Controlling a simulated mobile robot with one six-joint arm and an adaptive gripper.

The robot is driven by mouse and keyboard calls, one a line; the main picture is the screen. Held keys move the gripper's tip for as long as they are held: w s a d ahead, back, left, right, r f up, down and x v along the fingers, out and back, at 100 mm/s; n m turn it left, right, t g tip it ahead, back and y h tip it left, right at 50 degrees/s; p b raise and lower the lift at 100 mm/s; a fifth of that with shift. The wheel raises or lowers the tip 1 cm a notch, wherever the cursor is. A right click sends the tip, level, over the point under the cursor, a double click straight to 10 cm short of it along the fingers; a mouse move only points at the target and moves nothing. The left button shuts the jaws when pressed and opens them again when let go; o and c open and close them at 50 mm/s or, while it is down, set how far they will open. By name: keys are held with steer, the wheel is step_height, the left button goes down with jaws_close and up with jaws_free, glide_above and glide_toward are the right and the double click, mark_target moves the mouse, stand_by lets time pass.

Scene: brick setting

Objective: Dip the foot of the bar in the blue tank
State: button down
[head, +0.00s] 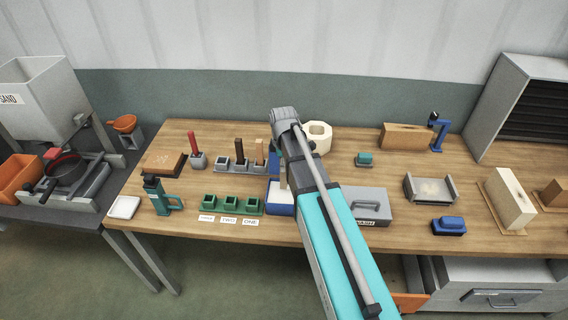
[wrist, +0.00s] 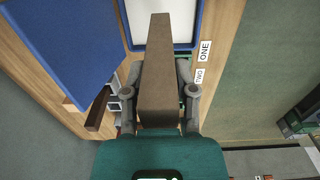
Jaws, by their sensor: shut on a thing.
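My gripper (wrist: 159,98) is shut on a long brown-grey bar (wrist: 157,60), with one finger on each side. In the wrist view the bar reaches up the picture, across the pale inside of the blue tank (wrist: 198,18). I cannot tell whether its foot touches anything in the tank. In the head view the tank (head: 281,210) stands at the table's middle, partly behind my arm, with a blue upright panel behind it. That panel (wrist: 65,40) fills the upper left of the wrist view. My fingers are hidden by my arm in the head view.
Left of the tank are green sockets (head: 230,203) with labels and a grey rack (head: 238,166) holding brown bars. A red bar (head: 193,143) stands in a grey holder. A grey box marked WASH (head: 368,203) lies right of my arm.

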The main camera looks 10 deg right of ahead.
mark_target(283, 176)
steer(key=shift+f+b, duration=2.7)
steer(key=shift+f, duration=0.15)
steer(key=shift+f+b, duration=0.45)
steer(key=shift+b, duration=0.05)
stand_by(0.9)
step_height(283, 176, up, 7)
steer(key=p, duration=0.7)
stand_by(0.6)
steer(key=shift+f, duration=0.15)
stand_by(0.4)
